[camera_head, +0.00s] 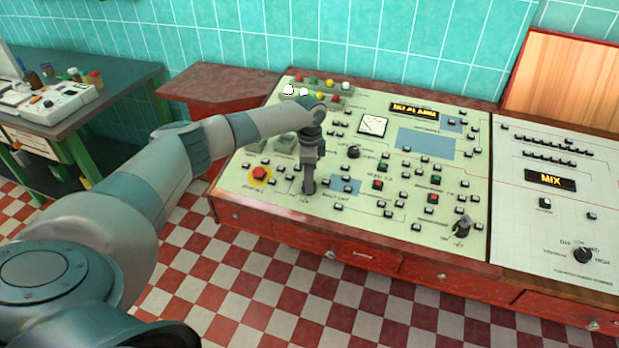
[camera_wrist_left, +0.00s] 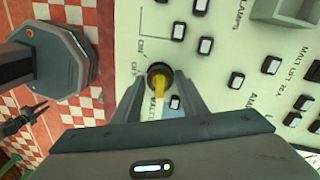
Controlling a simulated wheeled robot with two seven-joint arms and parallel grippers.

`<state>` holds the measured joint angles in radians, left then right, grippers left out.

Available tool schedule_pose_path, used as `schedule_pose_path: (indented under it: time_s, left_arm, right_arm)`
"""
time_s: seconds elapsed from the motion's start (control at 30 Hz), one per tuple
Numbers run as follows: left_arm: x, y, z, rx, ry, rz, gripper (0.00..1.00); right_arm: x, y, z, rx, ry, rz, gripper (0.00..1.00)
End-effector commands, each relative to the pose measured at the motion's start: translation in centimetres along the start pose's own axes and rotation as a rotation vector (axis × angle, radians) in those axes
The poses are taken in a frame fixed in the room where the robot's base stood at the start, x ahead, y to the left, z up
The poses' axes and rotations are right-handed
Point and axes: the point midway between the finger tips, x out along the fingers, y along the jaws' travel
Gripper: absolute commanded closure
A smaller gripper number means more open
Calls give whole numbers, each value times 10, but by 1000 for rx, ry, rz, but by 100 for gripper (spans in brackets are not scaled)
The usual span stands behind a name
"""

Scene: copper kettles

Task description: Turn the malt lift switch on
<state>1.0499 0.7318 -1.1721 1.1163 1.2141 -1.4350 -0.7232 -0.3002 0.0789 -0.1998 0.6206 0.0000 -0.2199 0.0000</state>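The malt lift switch is a dark round knob with a yellow handle (camera_wrist_left: 161,77) on the cream panel (camera_wrist_left: 222,115). ON and OFF marks are printed beside it in the left wrist view, with part of the word MALT below. I cannot tell which mark it is set to. My left gripper (camera_head: 309,190) points down over the front left of the panel and hides the switch in the head view. In the left wrist view its two fingers (camera_wrist_left: 160,88) stand apart on either side of the handle, with gaps visible. A small dark claw, apparently my right gripper (camera_wrist_left: 38,112), shows at the left edge.
Several small push buttons surround the switch. A red emergency button (camera_head: 260,173) is left of the gripper, and a black rotary knob (camera_head: 354,152) is behind it to the right. Another dark lever switch (camera_head: 462,226) is at the panel's front right. A green table (camera_head: 110,100) stands at left.

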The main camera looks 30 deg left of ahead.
Motion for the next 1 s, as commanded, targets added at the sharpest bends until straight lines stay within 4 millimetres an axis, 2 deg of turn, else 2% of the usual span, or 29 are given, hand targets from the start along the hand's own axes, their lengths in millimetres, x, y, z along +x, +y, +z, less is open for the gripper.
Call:
schedule_pose_path:
  time_s: [0.13, 0.27, 0.67, 1.0]
  left_arm:
    - [0, 0, 0, 0, 0, 0, 61]
    - [0, 0, 0, 0, 0, 0, 92]
    - [0, 0, 0, 18, 0, 1, 92]
    - [0, 0, 0, 111, 0, 1, 92]
  right_arm:
    - [0, 0, 0, 0, 0, 0, 69]
    - [0, 0, 0, 0, 0, 0, 69]
    - [0, 1, 0, -1, -1, 1, 69]
    - [0, 1, 1, -1, -1, 1, 69]
